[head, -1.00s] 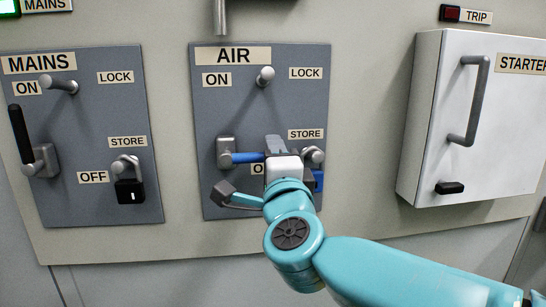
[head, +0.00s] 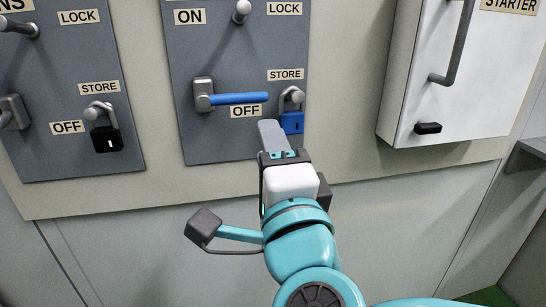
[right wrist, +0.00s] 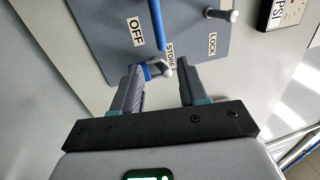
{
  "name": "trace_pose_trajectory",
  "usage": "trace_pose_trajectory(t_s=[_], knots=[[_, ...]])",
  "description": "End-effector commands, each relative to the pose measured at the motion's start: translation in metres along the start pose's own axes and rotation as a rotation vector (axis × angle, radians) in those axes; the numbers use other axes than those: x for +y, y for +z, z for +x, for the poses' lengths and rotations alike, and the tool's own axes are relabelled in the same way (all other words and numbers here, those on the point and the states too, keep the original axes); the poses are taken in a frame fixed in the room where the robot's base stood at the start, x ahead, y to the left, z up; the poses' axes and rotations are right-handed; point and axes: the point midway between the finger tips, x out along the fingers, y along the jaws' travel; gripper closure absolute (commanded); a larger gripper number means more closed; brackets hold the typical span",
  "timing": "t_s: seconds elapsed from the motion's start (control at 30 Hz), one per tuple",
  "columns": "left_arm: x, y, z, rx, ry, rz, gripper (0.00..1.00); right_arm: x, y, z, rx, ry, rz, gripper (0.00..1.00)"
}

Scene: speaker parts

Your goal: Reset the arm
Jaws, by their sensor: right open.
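My right gripper (head: 272,138) reaches up from the lower right in the head view, in front of the lower edge of the AIR panel (head: 195,140). Its jaws are open in the right wrist view (right wrist: 158,85), with nothing seen held between them. The blue AIR handle (head: 240,98) lies level, its free end pointing right, just above the OFF label. The blue padlock (head: 291,122) hangs on the STORE peg, just up and right of the fingers. In the right wrist view the handle (right wrist: 158,25) shows beyond the fingertips. My left gripper is not in view.
The MAINS panel (head: 70,160) with a black padlock (head: 106,139) is at the left. The white STARTER box (head: 440,80) with its grey bar handle juts out at the right. The wall below the panels is clear; a ledge (head: 535,147) sticks out at far right.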

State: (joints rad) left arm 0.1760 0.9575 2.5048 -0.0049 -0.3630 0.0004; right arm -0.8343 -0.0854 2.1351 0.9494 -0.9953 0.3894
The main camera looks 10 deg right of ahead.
Motion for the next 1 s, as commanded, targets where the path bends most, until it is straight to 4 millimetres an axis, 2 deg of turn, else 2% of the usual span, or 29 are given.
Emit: trace_pose_trajectory(t_s=[0.1, 0.27, 0.53, 0.57, 0.63, 0.67, 0.77, 0.8, 0.87, 0.9, 0.97, 1.0], knots=[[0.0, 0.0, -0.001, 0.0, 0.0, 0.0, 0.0, -0.001, 0.001, -0.014, -0.002, -0.001, 0.001, 0.57], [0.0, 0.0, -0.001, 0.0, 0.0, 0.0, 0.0, 0.0, 0.0, -0.019, 0.001, 0.001, 0.0, 0.57], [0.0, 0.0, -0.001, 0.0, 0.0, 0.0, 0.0, 0.002, -0.003, -0.017, 0.009, 0.004, -0.002, 0.57], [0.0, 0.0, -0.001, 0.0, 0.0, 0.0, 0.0, 0.004, -0.007, -0.015, 0.02, 0.008, -0.005, 0.57], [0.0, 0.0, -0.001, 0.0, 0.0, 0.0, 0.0, 0.021, -0.018, -0.003, 0.059, 0.043, -0.032, 0.57], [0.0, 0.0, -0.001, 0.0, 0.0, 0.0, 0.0, 0.035, -0.023, 0.004, 0.08, 0.069, -0.053, 0.57], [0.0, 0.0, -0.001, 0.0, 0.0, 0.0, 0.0, 0.1, -0.044, 0.03, 0.155, 0.193, -0.148, 0.57], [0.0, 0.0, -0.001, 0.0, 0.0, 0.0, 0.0, 0.132, -0.054, 0.038, 0.181, 0.25, -0.197, 0.57], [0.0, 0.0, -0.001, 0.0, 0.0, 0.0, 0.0, 0.182, -0.068, 0.046, 0.197, 0.336, -0.275, 0.57], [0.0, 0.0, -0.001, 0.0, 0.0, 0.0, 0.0, 0.215, -0.076, 0.049, 0.195, 0.395, -0.324, 0.57], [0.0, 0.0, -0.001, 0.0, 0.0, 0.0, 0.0, 0.264, -0.088, 0.048, 0.176, 0.485, -0.396, 0.57], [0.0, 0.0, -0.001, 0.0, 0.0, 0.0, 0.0, 0.298, -0.095, 0.044, 0.152, 0.548, -0.441, 0.57]])
